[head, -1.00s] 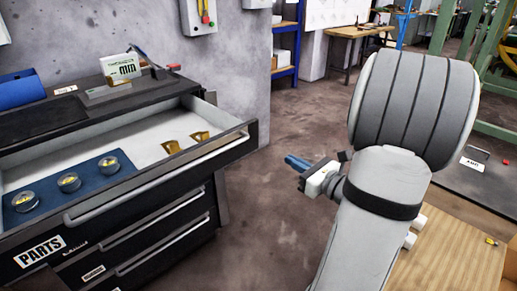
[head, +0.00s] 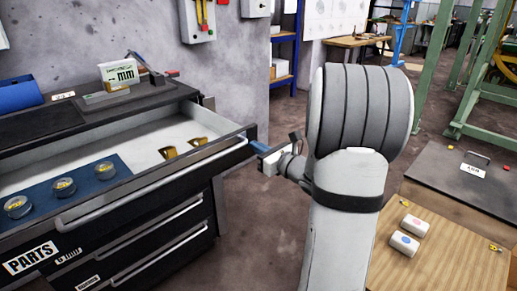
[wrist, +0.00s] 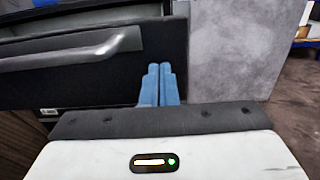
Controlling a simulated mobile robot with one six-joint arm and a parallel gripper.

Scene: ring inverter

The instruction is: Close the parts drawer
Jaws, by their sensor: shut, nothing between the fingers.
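The parts drawer (head: 150,185) is the open top drawer of a black cabinet, with a long silver handle and a PARTS label. Inside it lie a blue mat with round gauges (head: 62,187) and two brass-coloured pieces (head: 185,148). My gripper (head: 254,140) is at the right end of the drawer front in the head view. In the wrist view my blue fingers (wrist: 160,84) are together and empty, pointing at the dark drawer front (wrist: 158,45) right of the handle's end (wrist: 118,42). I cannot tell whether the fingertips touch it.
Two shut lower drawers (head: 160,240) are below. The cabinet top (head: 60,125) holds a small device and a blue object. A wooden table (head: 440,245) with two white items stands at the right. Floor between is clear.

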